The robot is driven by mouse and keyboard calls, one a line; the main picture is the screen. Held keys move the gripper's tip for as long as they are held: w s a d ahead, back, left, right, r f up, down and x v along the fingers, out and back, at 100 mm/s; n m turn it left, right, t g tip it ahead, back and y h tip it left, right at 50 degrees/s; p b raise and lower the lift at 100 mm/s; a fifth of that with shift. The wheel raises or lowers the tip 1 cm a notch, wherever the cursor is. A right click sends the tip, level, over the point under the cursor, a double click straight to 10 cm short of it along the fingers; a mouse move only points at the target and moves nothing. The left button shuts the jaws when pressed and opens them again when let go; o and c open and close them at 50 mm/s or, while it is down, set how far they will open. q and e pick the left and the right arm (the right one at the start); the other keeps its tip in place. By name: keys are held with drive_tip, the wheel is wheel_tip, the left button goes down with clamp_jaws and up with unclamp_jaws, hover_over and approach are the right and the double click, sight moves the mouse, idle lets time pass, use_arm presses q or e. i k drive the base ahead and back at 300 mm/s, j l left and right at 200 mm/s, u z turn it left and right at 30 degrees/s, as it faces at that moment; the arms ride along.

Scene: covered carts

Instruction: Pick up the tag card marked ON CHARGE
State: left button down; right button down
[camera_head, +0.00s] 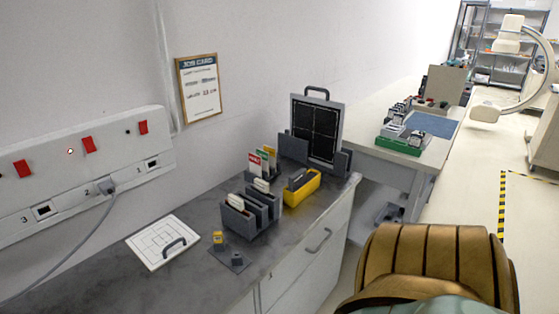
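Several small upright tag cards stand close together on the grey bench. Neither of my grippers shows in the head view.
A yellow bin (302,190) and a black panel with a handle (316,128) stand right of the cards. A white board with a handle (160,241) lies left of the rack. A grey cable (80,237) hangs from the wall sockets. The bench's near-left top is clear.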

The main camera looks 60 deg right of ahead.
sight(271, 152)
drive_tip(key=l+z, duration=0.1)
drive_tip(key=z, duration=1.75)
